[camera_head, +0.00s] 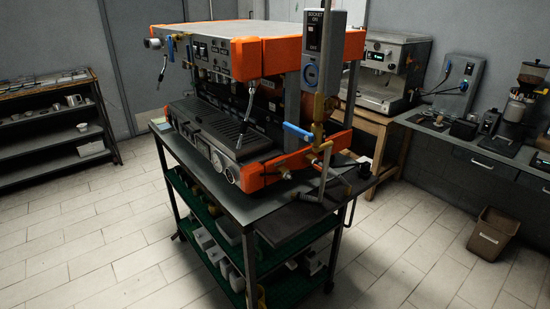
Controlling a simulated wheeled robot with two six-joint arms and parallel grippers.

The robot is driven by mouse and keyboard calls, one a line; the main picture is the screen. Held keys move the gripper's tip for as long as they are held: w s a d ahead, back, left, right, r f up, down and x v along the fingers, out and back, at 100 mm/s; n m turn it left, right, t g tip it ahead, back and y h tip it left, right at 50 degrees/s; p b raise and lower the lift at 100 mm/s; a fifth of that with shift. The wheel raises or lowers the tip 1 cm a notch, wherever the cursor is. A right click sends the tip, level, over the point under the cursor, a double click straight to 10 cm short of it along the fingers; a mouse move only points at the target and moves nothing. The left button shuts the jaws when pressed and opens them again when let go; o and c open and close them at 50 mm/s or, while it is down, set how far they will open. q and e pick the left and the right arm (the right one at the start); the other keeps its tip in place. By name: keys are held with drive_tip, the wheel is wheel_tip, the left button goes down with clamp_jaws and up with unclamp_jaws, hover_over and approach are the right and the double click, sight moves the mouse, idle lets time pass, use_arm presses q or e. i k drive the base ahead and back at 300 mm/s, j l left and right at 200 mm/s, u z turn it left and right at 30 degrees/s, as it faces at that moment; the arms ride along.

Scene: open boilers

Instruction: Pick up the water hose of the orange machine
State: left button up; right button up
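The orange machine (250,62), an espresso machine with orange corner panels, stands on a dark cart (215,192) in the middle of the camera_head view. At its near right corner is a brass fitting (320,133) with a blue lever (299,131). A grey bent pipe or hose (323,180) runs down from this fitting to the cart top; I cannot tell for sure that it is the water hose. Neither of my grippers is in view.
A grey socket box (323,45) on a pole stands at the machine's right corner. A second coffee machine (390,72) and a counter (480,150) are behind right. A brown bin (492,233) stands on the floor. Shelves (50,130) are at left; tiled floor between is clear.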

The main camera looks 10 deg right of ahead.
sight(298, 197)
drive_tip(key=i+l, duration=0.15)
drive_tip(key=l, duration=0.2)
drive_tip(key=i+l+u, duration=0.1)
drive_tip(key=l, duration=0.25)
drive_tip(key=i+l, duration=0.15)
drive_tip(key=l, duration=0.15)
drive_tip(key=i+l+u, duration=0.1)
drive_tip(key=l, duration=0.25)
drive_tip(key=i+l, duration=0.1)
drive_tip(key=l, duration=0.25)
